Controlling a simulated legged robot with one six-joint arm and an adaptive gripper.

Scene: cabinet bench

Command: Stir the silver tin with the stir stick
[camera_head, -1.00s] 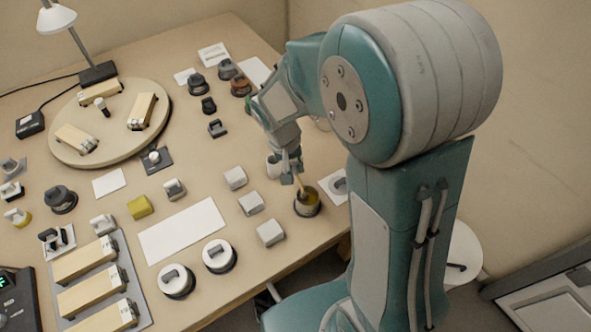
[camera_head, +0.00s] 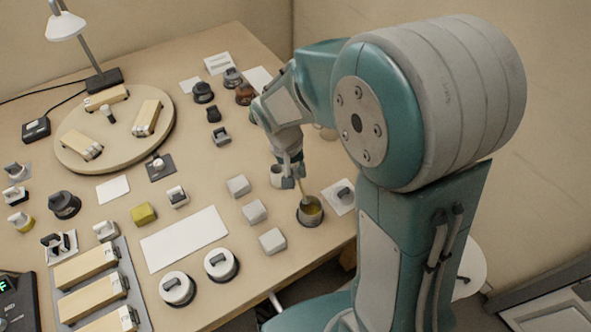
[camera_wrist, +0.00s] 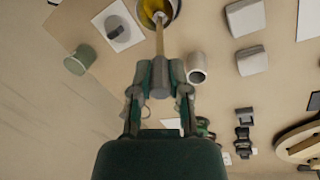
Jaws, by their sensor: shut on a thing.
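The silver tin (camera_head: 310,213) stands near the table's right front edge, with yellowish contents showing inside. It also shows at the top of the wrist view (camera_wrist: 172,12). My gripper (camera_head: 288,181) is above and just left of the tin, shut on the stir stick (camera_head: 302,190). In the wrist view my gripper (camera_wrist: 160,85) holds the pale wooden stick (camera_wrist: 159,40) between its fingertips, and the stick's far end reaches into the tin's mouth. Whether the stick touches the bottom is hidden.
A white cup (camera_head: 277,176) stands close behind my gripper. A white card with a dark handle (camera_head: 342,196) lies right of the tin. Several white blocks (camera_head: 255,211) stand to the left. A green cup (camera_wrist: 80,60) shows in the wrist view. A round board (camera_head: 115,150) lies further back.

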